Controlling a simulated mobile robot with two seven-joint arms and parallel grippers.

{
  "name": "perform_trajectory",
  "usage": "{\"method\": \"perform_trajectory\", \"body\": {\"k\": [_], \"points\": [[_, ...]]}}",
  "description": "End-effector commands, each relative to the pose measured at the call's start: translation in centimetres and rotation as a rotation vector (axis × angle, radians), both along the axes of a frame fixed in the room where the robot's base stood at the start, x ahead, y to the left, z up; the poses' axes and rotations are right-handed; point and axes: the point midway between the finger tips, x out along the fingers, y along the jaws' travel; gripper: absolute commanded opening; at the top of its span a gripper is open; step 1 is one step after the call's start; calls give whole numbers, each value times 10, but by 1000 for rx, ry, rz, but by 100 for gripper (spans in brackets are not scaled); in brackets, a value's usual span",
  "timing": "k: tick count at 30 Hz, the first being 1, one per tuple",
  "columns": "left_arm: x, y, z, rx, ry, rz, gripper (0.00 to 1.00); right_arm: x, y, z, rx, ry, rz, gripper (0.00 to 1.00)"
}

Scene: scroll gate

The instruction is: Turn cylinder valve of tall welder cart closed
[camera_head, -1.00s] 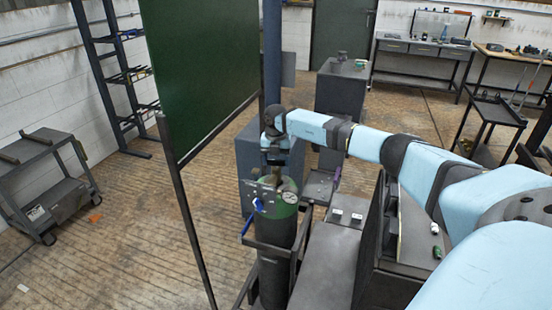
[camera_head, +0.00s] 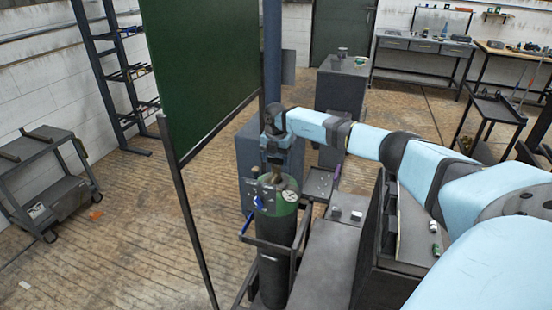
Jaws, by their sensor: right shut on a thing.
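The tall welder cart (camera_head: 325,250) stands in the lower middle. It carries a dark gas cylinder (camera_head: 275,240) with a green top, upright in its frame. A round gauge (camera_head: 289,196) sits at the cylinder's top right. A blue part (camera_head: 247,224) hangs on its left side. My right arm reaches in from the right, and my right gripper (camera_head: 276,172) points down over the cylinder's top. It is shut on the cylinder valve, which is mostly hidden by the fingers. My left gripper is out of view.
A dark green screen (camera_head: 203,75) on a thin post stands just left of the cylinder. A grey cart (camera_head: 45,185) is at the far left. Grey cabinets (camera_head: 340,100) stand behind. The floor at lower left is mostly clear.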

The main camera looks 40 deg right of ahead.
Motion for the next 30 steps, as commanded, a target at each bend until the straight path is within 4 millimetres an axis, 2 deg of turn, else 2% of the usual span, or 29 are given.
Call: {"method": "perform_trajectory", "body": {"k": [1, 3, 4, 12, 16, 20, 30], "points": [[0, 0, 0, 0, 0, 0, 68, 0, -1, 1, 0, -2, -3, 73], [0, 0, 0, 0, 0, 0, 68, 0, -1, 1, 0, -1, -2, 89], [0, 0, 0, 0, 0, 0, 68, 0, -1, 1, 0, -1, -2, 94], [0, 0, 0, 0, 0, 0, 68, 0, 0, 1, 0, -1, -1, 94], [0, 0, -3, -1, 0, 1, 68, 1, -1, 9, 0, -3, -1, 94], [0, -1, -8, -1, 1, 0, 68, 1, -1, 32, -2, -5, -1, 94], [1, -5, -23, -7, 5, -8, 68, 1, -1, 107, -1, -5, -1, 94]]}}
